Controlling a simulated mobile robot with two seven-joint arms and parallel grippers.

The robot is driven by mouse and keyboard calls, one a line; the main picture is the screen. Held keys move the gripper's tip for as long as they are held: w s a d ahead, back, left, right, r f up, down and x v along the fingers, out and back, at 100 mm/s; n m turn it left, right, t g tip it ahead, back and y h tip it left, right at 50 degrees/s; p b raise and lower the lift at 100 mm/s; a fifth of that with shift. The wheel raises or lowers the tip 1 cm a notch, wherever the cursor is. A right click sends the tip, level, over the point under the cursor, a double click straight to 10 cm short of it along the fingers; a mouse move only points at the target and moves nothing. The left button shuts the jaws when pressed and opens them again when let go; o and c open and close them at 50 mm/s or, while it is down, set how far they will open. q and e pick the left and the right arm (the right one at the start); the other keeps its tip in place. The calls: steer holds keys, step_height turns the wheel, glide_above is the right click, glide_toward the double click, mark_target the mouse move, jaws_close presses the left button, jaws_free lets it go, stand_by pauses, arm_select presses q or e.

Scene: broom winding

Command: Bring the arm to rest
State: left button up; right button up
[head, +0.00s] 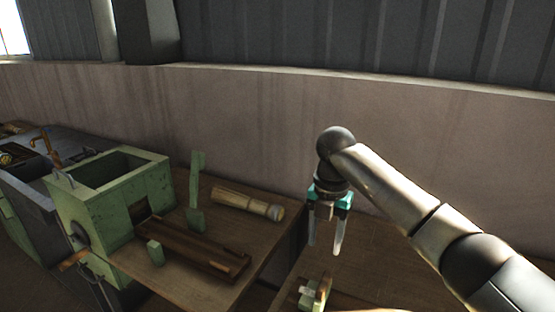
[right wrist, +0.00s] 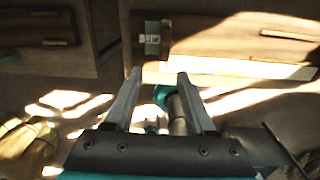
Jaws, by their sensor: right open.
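My right arm comes in from the right in the head view, bent at a dark round joint. My right gripper (head: 325,247) points down with its two fingers apart and nothing between them. It hangs in front of the pale wall, over the right-hand wooden table. In the right wrist view the two fingers (right wrist: 158,75) also stand apart and empty. A small green-and-white clamp-like piece (head: 315,293) is below the gripper in the head view. It also shows ahead of the fingertips in the right wrist view (right wrist: 152,40). My left gripper is not in view.
A green machine (head: 108,200) with an open top stands at the left. Beside it, a wooden table (head: 200,290) carries a brown channel (head: 190,245), an upright green plate (head: 196,190) and a pale cylindrical bundle (head: 247,203). A gap separates this table from the right-hand one (head: 385,262).

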steer(key=s+a+f+m+t+y, duration=0.1)
steer(key=s+a+f+m, duration=0.35)
steer(key=s+f, duration=0.25)
steer(key=s+a+f+m+y, duration=0.1)
steer(key=s+a+f+m, duration=0.3)
steer(key=s+f+m, duration=0.3)
steer(key=s+d+f+m+t+h, duration=0.1)
steer(key=s+d+m, duration=0.4)
steer(key=s+m, duration=0.3)
steer(key=s+d+m+t+h, duration=0.1)
steer(key=s+d+m, duration=0.4)
steer(key=s+m, duration=0.3)
steer(key=s+f+g, duration=0.1)
steer(key=s+f, duration=0.2)
steer(key=f, duration=2.2)
steer(key=s+d+f+g+b, duration=0.1)
steer(key=s+d+f, duration=0.2)
steer(key=s+f, duration=0.9)
steer(key=s, duration=0.2)
steer(key=shift+s+f+n, duration=0.2)
steer(key=shift+s+n, duration=0.15)
